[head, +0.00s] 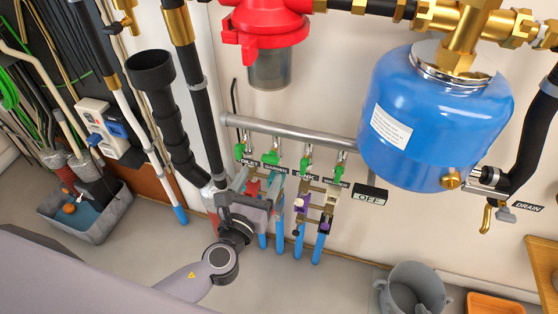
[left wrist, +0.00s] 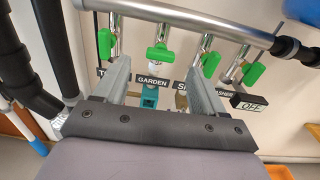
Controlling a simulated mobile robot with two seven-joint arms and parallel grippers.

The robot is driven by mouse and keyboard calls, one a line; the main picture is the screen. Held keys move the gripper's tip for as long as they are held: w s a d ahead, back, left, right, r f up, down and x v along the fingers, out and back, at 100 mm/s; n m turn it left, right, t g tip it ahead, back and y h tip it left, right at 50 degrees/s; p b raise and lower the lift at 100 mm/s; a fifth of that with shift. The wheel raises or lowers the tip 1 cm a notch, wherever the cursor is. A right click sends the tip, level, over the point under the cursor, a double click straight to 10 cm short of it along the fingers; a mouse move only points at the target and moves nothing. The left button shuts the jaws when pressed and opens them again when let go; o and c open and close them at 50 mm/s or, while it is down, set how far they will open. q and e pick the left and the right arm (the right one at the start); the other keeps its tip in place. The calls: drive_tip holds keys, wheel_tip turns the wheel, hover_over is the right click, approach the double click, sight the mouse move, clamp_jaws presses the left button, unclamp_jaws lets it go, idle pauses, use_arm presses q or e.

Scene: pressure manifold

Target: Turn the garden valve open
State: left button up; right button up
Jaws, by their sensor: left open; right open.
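The garden valve has a green handle (head: 269,158) under the grey manifold pipe, just above the GARDEN label (head: 275,170). In the left wrist view the green handle (left wrist: 160,56) sits between and beyond the two fingers, with the GARDEN label (left wrist: 152,81) below it. My left gripper (head: 257,184) is open and empty, just below and in front of the garden valve. The left wrist view shows its spread fingers (left wrist: 158,72) on either side of the GARDEN label, with no clear contact on the handle. My right gripper is in neither view.
Similar green handles flank it: the toilet handle (left wrist: 104,43) left, the sink (left wrist: 210,64) and washer handles (left wrist: 253,74) right. A grey pipe (head: 290,132) runs above. A blue tank (head: 440,120) bulges out at right. A red filter housing (head: 265,20) hangs above.

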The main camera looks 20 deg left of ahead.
sight(268, 161)
use_arm(q)
drive_tip(key=shift+w+d+r, duration=0.1)
drive_tip(key=shift+w, duration=0.5)
drive_tip(key=shift+w+d, duration=0.1)
drive_tip(key=shift+w, duration=2.95)
drive_tip(key=shift+c, duration=0.3)
drive_tip(key=c, duration=0.9)
